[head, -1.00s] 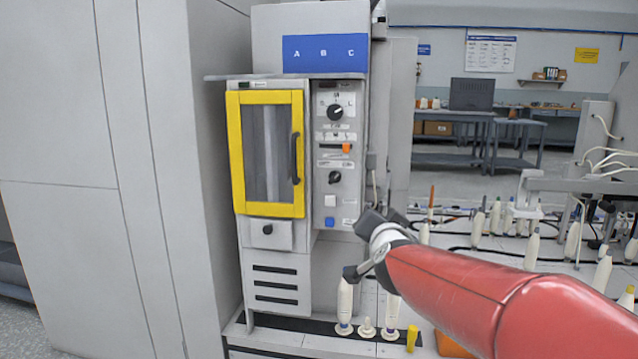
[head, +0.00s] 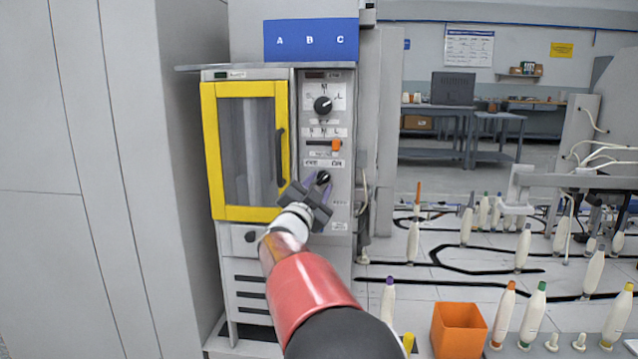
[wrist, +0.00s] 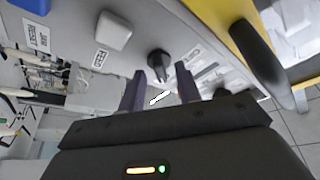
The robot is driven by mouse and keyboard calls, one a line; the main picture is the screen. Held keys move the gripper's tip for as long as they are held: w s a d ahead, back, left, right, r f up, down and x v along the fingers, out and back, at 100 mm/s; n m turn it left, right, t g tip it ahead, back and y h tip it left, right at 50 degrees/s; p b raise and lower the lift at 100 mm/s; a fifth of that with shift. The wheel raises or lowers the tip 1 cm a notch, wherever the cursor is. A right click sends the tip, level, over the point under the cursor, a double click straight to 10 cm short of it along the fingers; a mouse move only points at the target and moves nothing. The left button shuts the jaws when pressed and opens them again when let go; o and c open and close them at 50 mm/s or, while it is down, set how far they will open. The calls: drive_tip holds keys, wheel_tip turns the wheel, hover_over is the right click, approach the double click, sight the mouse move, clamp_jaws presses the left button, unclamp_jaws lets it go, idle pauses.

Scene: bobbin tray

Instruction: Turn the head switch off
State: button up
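A lower black rotary knob (head: 323,177) sits on the grey control panel (head: 344,210); I take it as the head switch, though its label is too small to read. My gripper (head: 317,184) is raised in front of it. In the wrist view the knob (wrist: 160,62) shows between and just beyond the two purple fingertips of my gripper (wrist: 160,72). The fingers are apart, with a gap on both sides of the knob. I cannot tell whether they touch it. The knob's exact setting is unclear.
An upper knob (head: 322,105) and an orange slider (head: 336,145) are above. A white square button (wrist: 113,31) is beside the knob. The yellow-framed door (head: 207,150) with its dark handle (head: 280,155) is close left. An orange bin (head: 459,328) and several bobbins stand at right.

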drive_tip(key=shift+w+d+r, duration=0.15)
drive_tip(key=shift+w+r, duration=0.05)
drive_tip(key=shift+w, duration=0.3)
drive_tip(key=shift+c, duration=0.3)
clamp_jaws()
